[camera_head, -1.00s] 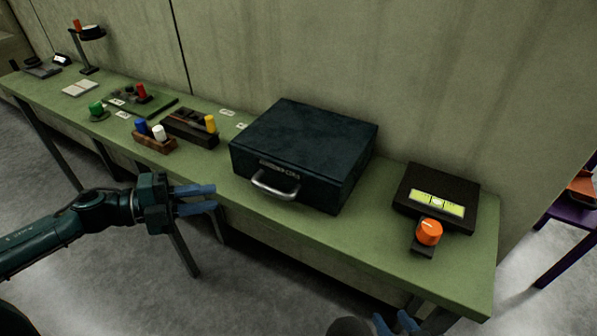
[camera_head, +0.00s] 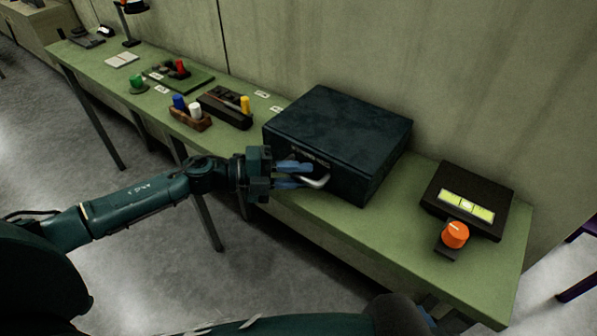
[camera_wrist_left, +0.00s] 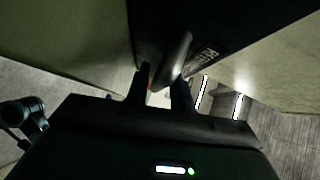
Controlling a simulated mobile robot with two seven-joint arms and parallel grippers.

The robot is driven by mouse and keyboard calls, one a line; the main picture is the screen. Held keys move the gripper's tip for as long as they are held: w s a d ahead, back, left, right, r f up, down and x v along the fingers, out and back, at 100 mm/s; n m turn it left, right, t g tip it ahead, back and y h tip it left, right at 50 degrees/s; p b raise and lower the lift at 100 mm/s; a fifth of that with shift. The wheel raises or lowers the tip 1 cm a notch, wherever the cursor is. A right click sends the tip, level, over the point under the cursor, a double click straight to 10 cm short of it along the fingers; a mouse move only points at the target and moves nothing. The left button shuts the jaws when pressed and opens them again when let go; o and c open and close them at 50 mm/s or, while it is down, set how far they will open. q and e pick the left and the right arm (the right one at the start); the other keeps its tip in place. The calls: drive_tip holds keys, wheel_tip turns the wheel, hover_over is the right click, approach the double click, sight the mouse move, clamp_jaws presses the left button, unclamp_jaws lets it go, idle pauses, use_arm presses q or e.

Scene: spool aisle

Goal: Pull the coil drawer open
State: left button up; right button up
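The coil drawer (camera_head: 350,135) is a dark teal box on the green bench, with its front closed and a silver bar handle (camera_head: 320,182) low on that front. My left gripper (camera_head: 303,175) is at the handle, its blue fingers spread one above the other. In the left wrist view the handle (camera_wrist_left: 176,52) reaches between the tips of the open fingers (camera_wrist_left: 162,78); I cannot tell whether they touch it.
The green bench (camera_head: 400,235) runs along the wall. A black device with a lit level panel (camera_head: 467,204) and an orange knob (camera_head: 455,235) stand right of the drawer. The floor in front is clear.

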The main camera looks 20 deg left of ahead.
use_arm(q)
drive_tip(key=shift+d, duration=0.15)
clamp_jaws()
idle(0.4)
